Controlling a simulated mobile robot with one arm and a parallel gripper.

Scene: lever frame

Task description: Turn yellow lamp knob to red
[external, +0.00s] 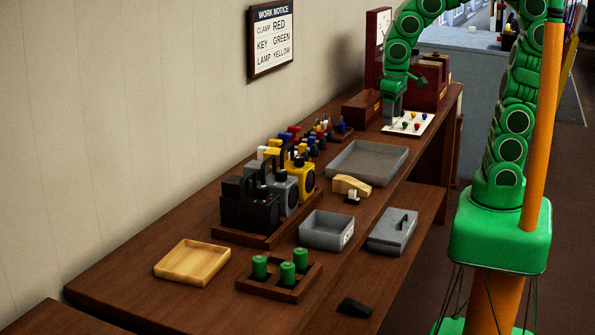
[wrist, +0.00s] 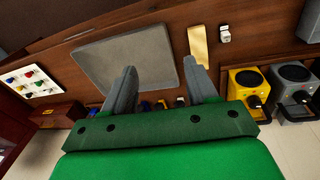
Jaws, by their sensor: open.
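The yellow lamp (external: 297,178) stands in a row of boxy lamps, with a grey one and a black one beside it. It also shows at the right in the wrist view (wrist: 243,82), with a dark round knob (wrist: 256,101) on its face. The knob's setting is too small to read. My gripper (external: 392,107) is at the far end of the bench, beside a white board with coloured knobs. In the wrist view my gripper's two grey fingers (wrist: 163,72) are spread apart with nothing held between them. The yellow lamp is well away from the fingers.
A grey tray (external: 333,158) lies between my gripper and the lamps. The white board (external: 425,125), a grey bin (external: 312,235), a lidded grey box (external: 405,230) and green cylinders in a wooden holder (external: 304,288) share the bench. A wall notice (external: 272,58) reads clamp red, key green, lamp yellow.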

